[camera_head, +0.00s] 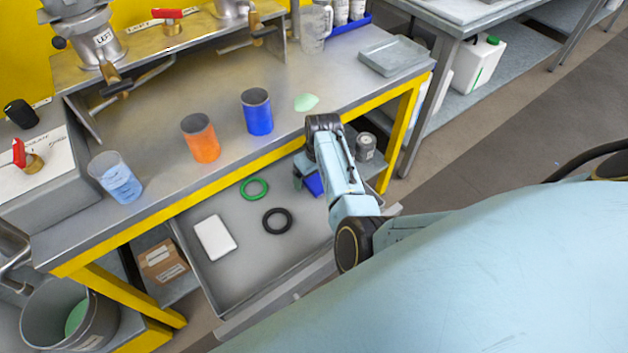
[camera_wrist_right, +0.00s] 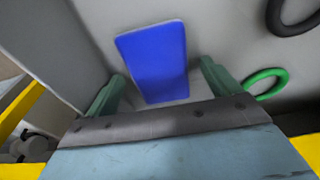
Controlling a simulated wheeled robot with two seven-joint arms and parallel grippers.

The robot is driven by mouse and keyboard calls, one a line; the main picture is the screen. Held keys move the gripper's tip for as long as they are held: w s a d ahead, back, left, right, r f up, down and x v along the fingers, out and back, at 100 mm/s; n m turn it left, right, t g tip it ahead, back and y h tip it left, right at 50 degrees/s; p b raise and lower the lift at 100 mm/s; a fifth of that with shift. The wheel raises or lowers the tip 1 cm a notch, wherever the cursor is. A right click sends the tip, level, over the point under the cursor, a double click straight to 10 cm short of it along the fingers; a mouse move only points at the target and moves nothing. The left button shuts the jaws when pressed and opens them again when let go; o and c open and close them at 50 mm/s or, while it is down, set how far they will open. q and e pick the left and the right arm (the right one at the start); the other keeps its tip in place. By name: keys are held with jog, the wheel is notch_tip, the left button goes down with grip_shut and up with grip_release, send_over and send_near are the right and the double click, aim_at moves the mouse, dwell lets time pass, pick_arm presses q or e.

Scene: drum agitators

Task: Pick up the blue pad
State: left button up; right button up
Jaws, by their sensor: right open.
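The blue pad (camera_wrist_right: 155,60) is a flat rectangle lying on the grey drawer floor in the right wrist view. In the head view only a small part of the blue pad (camera_head: 314,184) shows beside my right arm. My right gripper (camera_wrist_right: 162,86) is open, with one greenish finger on each side of the pad's near part. I cannot tell how far the fingertips are above the drawer floor. In the head view my right gripper (camera_head: 308,174) reaches down into the drawer, partly hidden by its arm. My left gripper is not in view.
The open drawer (camera_head: 208,274) also holds a white pad (camera_head: 215,238), a green ring (camera_head: 254,189) and a black ring (camera_head: 277,221). The bench (camera_head: 165,105) overhangs it, with an orange cup (camera_head: 201,141) and a blue cup (camera_head: 257,115) on top.

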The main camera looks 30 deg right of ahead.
jog(key=c, duration=1.1)
jog(key=shift+o, duration=0.2)
jog(key=shift+r, duration=0.1)
